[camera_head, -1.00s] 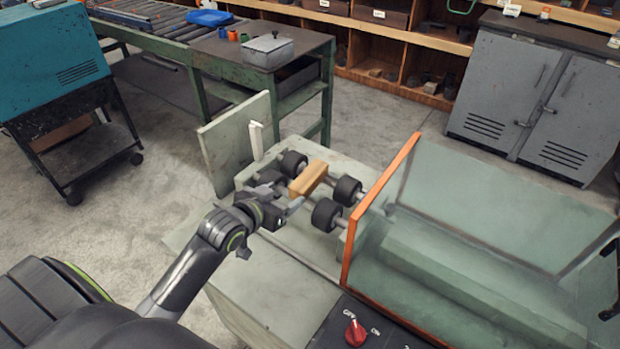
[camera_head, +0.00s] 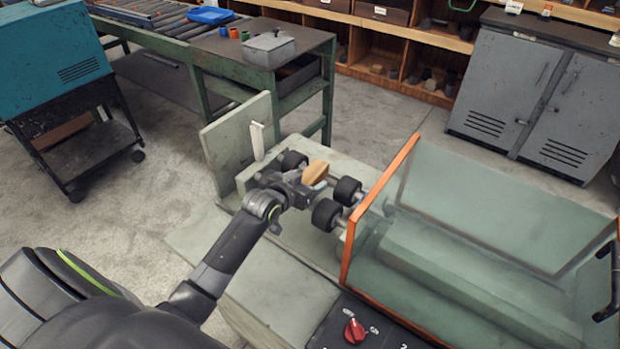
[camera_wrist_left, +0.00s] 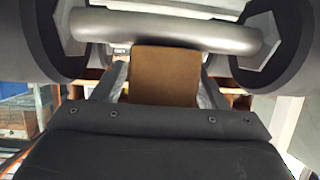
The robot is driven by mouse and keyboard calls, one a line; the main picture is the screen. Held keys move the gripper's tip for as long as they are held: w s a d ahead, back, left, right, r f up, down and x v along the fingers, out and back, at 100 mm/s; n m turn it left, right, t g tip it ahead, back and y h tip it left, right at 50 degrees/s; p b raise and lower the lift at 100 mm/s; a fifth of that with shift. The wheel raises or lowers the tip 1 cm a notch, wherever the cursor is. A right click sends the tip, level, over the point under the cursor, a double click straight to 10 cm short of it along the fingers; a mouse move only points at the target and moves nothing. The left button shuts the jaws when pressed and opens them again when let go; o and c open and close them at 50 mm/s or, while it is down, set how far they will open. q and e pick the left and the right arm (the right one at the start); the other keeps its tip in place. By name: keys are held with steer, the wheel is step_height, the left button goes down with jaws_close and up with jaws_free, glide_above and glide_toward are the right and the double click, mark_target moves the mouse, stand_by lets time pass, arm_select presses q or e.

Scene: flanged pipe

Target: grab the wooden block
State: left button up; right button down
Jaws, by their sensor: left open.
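The wooden block (camera_head: 315,171) sits among the black rollers of the machine, partly hidden by my gripper in the head view. In the left wrist view the block (camera_wrist_left: 165,75) stands between the two fingers of my left gripper (camera_wrist_left: 165,92). The fingers are open, one on each side of it, with narrow gaps visible. In the head view my left gripper (camera_head: 309,184) reaches in from the lower left, close against the block. My right gripper is not in view.
An orange-framed clear guard (camera_head: 378,205) stands to the right. An upright panel (camera_head: 225,150) stands to the left. A red knob (camera_head: 354,331) is in front.

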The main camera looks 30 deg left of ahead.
arm_select(q)
steer(key=shift+w+f, duration=0.1)
steer(key=shift+w, duration=0.15)
steer(key=c, duration=1.1)
